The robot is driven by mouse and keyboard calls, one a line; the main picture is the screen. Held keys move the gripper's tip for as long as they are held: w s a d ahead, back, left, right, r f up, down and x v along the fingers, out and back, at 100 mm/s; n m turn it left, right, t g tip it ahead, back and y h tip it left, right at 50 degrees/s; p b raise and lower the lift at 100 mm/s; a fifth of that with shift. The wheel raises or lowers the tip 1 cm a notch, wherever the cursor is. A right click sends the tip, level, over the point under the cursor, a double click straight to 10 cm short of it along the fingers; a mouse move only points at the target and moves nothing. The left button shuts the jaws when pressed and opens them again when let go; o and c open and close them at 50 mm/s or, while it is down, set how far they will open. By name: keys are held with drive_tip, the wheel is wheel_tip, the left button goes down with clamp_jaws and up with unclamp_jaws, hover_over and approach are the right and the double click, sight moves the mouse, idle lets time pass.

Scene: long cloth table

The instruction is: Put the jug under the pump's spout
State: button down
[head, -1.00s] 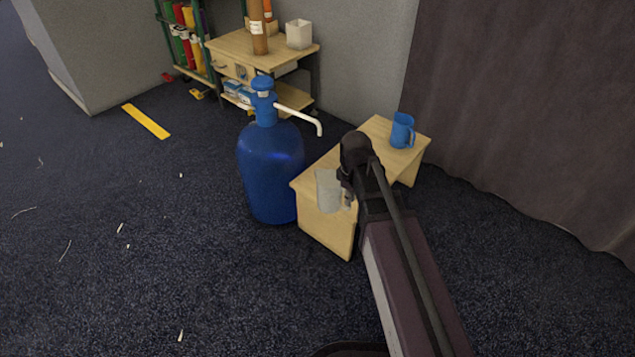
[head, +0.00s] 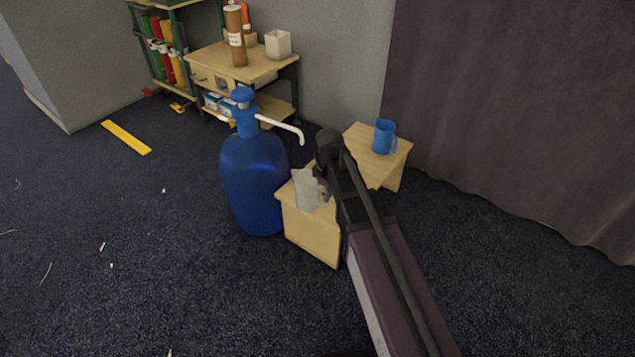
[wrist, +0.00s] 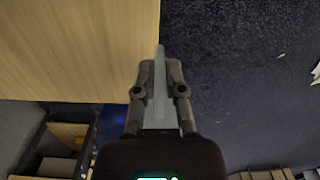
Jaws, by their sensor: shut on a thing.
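The pale grey jug (head: 306,190) is held by my gripper (head: 322,186) near the front-left end of the low wooden bench (head: 313,232). It looks roughly upright; whether it touches the bench top I cannot tell. In the wrist view my gripper (wrist: 161,80) is closed around a narrow pale part of the jug (wrist: 161,95), beside the bench edge. The pump (head: 244,112) tops a large blue bottle (head: 254,180) left of the bench. Its white spout (head: 282,124) points right, its tip above and behind the jug in the picture.
A blue mug (head: 384,137) stands on the bench's far end. A wooden shelf unit (head: 215,58) with a white cup (head: 278,44) and bottles is behind the pump. A dark curtain (head: 510,110) hangs at right. Dark carpet lies open at front left.

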drive_tip(key=w+a+f, duration=0.1)
drive_tip(key=w+a, duration=0.1)
drive_tip(key=w, duration=0.8)
drive_tip(key=shift+w+a+b, duration=0.15)
drive_tip(key=shift+a+b, duration=0.05)
drive_tip(key=shift+b, duration=0.25)
drive_tip(key=shift+f+b, duration=1.75)
drive_tip(key=shift+f, duration=0.05)
drive_tip(key=shift+f, duration=0.15)
drive_tip(key=c, duration=0.7)
unclamp_jaws()
drive_tip(key=shift+r, duration=0.25)
wheel_tip(320, 180, up, 12)
drive_tip(key=p, duration=1.2)
drive_tip(key=shift+w, duration=0.1)
